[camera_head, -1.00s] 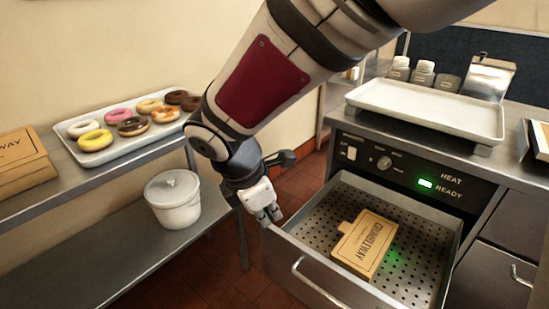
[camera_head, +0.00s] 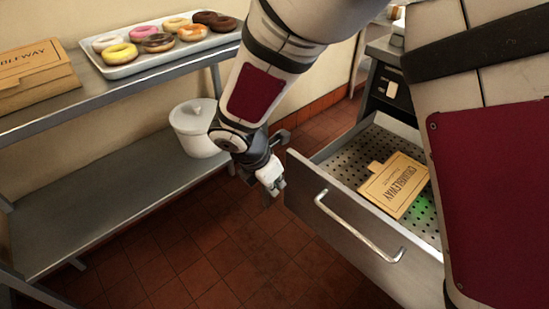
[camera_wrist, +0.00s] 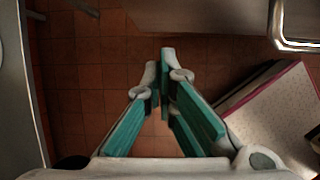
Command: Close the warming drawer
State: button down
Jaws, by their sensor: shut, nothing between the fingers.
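The warming drawer (camera_head: 340,227) stands pulled out, with a bar handle (camera_head: 352,228) across its front. A tan cardboard box (camera_head: 396,186) lies flat on its perforated floor. A green glow lights the floor beside the box. My gripper (camera_head: 277,189) is shut and empty. In the head view it appears just left of the drawer's left front corner, pointing down. In the wrist view my gripper (camera_wrist: 161,75) hangs over floor tiles, and a shiny metal handle (camera_wrist: 298,45) shows at the upper right. My arm hides the drawer's right side.
A steel shelf unit (camera_head: 100,108) stands at left, with a donut tray (camera_head: 160,58), a cardboard box (camera_head: 36,76) and a white lidded tub (camera_head: 194,128). Red tiled floor (camera_head: 215,255) is clear between shelf and drawer. A switch panel (camera_head: 391,90) is above the drawer.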

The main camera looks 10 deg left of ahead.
aim_at(289, 174)
jog(key=shift+w+d, duration=0.65)
jog(key=shift+w, duration=0.15)
jog(key=shift+w+d, duration=0.6)
jog(key=shift+w, duration=0.2)
jog(key=shift+d, duration=0.1)
jog(key=shift+w+d, duration=0.15)
jog(key=shift+w, duration=0.15)
jog(key=w+d+p, duration=0.1)
jog(key=w+d, duration=0.6)
jog(key=w, duration=0.2)
jog(key=w+d+p, duration=0.1)
jog(key=w+d, duration=0.6)
jog(key=w, duration=0.1)
jog(key=w+d+p, duration=0.2)
jog(key=w+d, duration=0.4)
jog(key=w, duration=0.3)
jog(key=shift+w+d, duration=0.35)
jog(key=shift+d, duration=0.05)
